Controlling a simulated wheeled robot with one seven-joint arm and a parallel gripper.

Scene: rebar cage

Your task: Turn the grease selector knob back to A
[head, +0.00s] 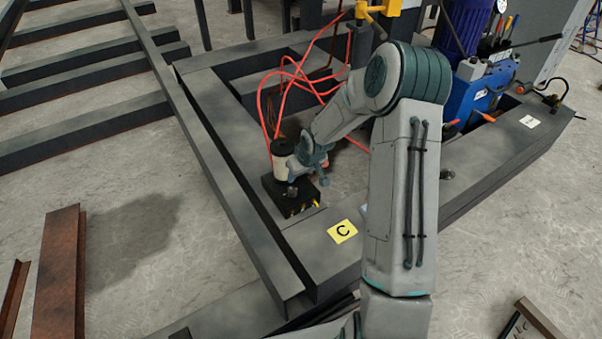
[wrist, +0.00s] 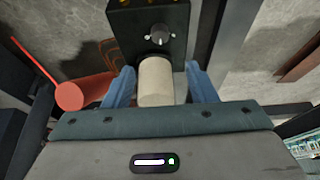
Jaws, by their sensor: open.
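The grease selector knob (wrist: 160,34) is a small dark round knob on the face of a black block (wrist: 122,18). A small white mark shows at its left side; I cannot read any letters around it. In the head view the black block (head: 278,200) sits on the steel frame. A beige cylinder (head: 282,153) stands at the block; in the wrist view the cylinder (wrist: 155,84) lies between my fingers, just below the knob. My gripper (wrist: 160,70) is open, with blue fingers either side of the cylinder and clear gaps. In the head view my gripper (head: 308,172) is beside the block, partly hidden.
Red hoses (head: 296,82) loop behind the block. A yellow card marked C (head: 343,231) lies on the frame's front beam. A blue machine (head: 478,97) stands at the back right. A rusty beam (head: 60,265) lies at the left.

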